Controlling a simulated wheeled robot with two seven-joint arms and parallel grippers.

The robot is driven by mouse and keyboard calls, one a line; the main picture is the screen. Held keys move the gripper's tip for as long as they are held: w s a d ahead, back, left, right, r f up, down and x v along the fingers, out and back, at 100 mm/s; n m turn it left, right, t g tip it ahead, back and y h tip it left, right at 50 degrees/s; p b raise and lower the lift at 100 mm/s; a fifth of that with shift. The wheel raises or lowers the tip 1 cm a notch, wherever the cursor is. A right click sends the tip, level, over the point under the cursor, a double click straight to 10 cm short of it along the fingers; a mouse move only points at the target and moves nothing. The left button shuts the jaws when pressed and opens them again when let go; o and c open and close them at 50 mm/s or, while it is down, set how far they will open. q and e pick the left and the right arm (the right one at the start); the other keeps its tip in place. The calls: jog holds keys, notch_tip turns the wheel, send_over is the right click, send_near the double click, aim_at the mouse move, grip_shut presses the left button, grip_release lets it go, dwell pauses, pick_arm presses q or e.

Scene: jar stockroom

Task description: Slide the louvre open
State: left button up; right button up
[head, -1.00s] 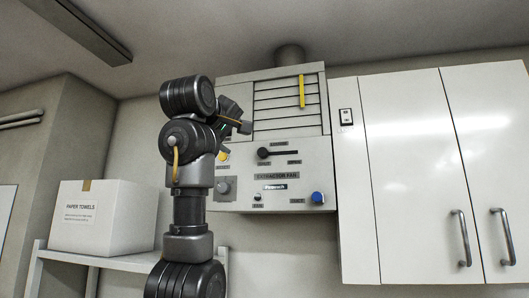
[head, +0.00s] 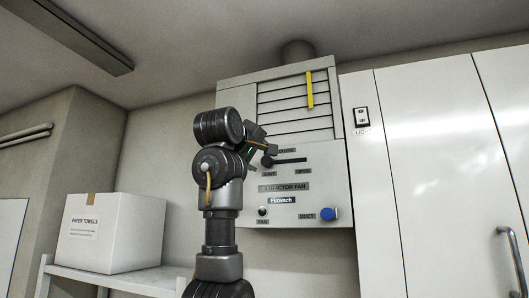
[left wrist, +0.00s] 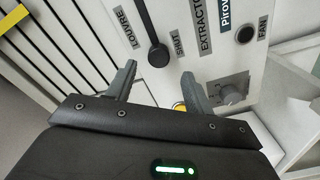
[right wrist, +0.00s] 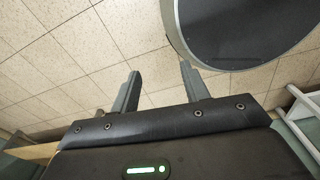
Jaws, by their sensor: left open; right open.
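The louvre slider's black knob (head: 267,161) sits at the left end of its slot, by the SHUT label, on the extractor fan panel (head: 335,185). The OPEN label is at the slot's right end. The slatted louvre (head: 285,98) is above, with a yellow strip (head: 310,90) on it. My left gripper (head: 266,147) is at the panel beside the knob. In the left wrist view, its open fingers (left wrist: 158,73) point toward the knob (left wrist: 158,56), which shows just beyond and between the tips; contact cannot be told. My right gripper (right wrist: 160,70) is open and empty.
A blue knob (head: 327,214) and a small black knob (head: 263,211) are lower on the panel. A light switch (head: 362,117) and white cupboards (head: 425,140) are to the right. A paper towels box (head: 110,232) stands on a shelf (head: 120,280) at left.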

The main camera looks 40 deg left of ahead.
aim_at(266, 161)
pick_arm(q)
jog(key=p+x, duration=0.1)
jog(key=x, duration=0.2)
jog(key=shift+w+r, duration=0.1)
jog(key=shift+w, duration=0.1)
jog(key=shift+w+a+p, duration=0.1)
jog(key=shift+w+p, duration=0.3)
jog(key=shift+p, duration=0.1)
jog(key=shift+w, duration=0.15)
jog(key=shift+w+a, duration=0.1)
jog(key=shift+a, duration=0.05)
grip_shut()
pick_arm(e)
jog(key=r, duration=0.2)
jog(key=w+r, duration=0.1)
jog(key=shift+a, duration=0.25)
